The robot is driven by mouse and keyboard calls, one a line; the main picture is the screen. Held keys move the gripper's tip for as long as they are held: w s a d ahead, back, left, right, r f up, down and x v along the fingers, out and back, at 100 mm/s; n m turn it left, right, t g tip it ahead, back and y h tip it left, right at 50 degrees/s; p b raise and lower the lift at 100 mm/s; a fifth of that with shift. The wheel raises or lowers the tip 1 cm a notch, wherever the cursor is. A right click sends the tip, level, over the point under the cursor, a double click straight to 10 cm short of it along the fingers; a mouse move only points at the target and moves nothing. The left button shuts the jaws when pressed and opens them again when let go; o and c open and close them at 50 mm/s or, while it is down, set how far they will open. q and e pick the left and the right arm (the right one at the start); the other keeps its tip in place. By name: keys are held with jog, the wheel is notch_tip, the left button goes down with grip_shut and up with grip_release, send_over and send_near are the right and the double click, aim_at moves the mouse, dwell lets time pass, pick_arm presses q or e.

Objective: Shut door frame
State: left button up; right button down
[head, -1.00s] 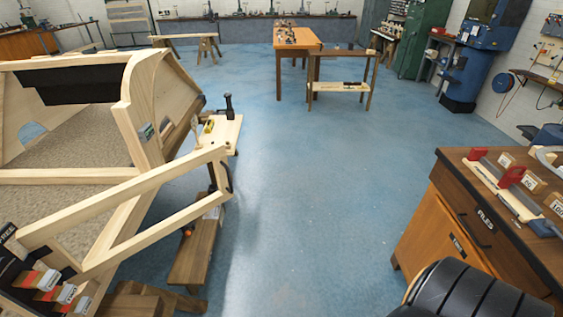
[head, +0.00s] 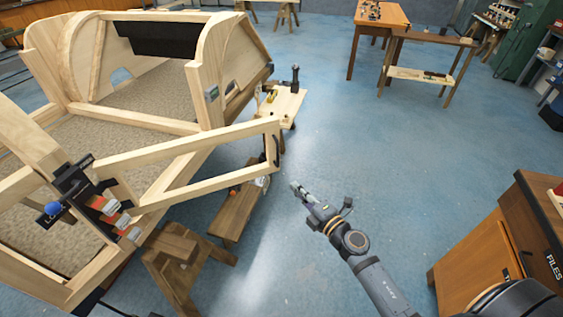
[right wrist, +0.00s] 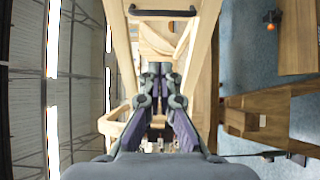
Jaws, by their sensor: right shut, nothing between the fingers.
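The door frame (head: 200,143) is a pale wooden rectangle standing swung open from the bodyframe (head: 205,80), its free end pointing out over the floor. A black handle (head: 276,149) is on that free end. My right gripper (head: 295,187) is shut and empty, a little below and right of the free end in the head view, apparently apart from it. In the right wrist view the shut fingers (right wrist: 155,72) point toward the door frame (right wrist: 204,45), with its black handle (right wrist: 162,11) at the top. My left gripper is not in view.
A low wooden bench (head: 238,212) and a wooden step (head: 170,250) stand below the door frame. A small stand with tools (head: 283,103) is beyond its free end. A files cabinet (head: 475,260) is at right. Blue floor (head: 350,120) is clear between.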

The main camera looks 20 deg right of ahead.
jog(key=w+d+x, duration=0.1)
jog(key=d+x, duration=0.1)
jog(key=x, duration=1)
jog(key=shift+w+d+p, duration=0.25)
jog(key=shift+d+p, duration=0.05)
jog(key=shift+p, duration=0.05)
jog(key=shift+f, duration=0.1)
